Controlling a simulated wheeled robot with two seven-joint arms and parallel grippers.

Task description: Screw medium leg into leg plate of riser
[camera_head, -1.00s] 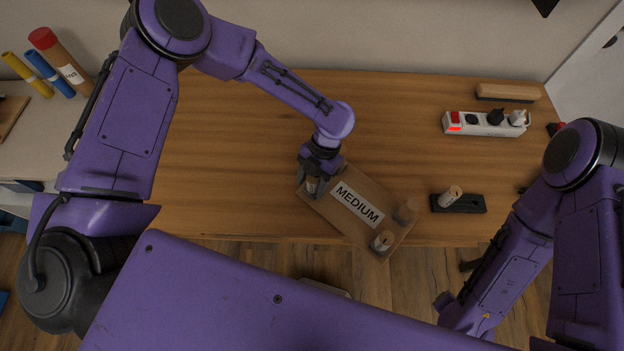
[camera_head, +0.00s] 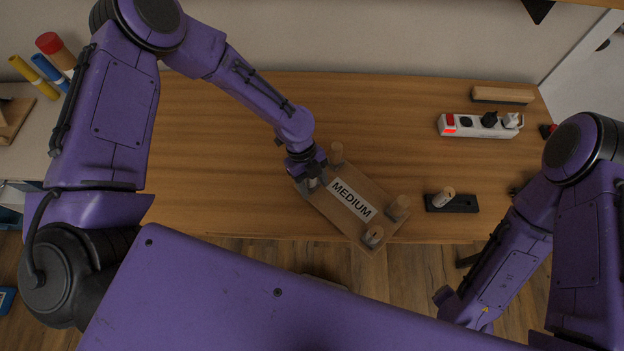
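The riser (camera_head: 328,212) is a wooden board with a white "MEDIUM" label, lying tilted on the table with its near corner past the front edge. Short round wooden legs stand at its corners: a far leg (camera_head: 337,153), a right leg (camera_head: 398,207) and a near leg (camera_head: 372,236). My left gripper (camera_head: 312,180) points down at the left corner, at a leg (camera_head: 314,184) mostly hidden by it. I cannot tell whether its fingers are closed on that leg. Another leg (camera_head: 444,197) leans in a black holder (camera_head: 464,204) to the right. My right gripper is out of view.
A white power strip (camera_head: 478,126) with plugs and a wooden block (camera_head: 502,95) lie at the back right. Coloured tubes (camera_head: 52,70) stand at the far left. The table's left and middle back are clear. My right arm is at the lower right.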

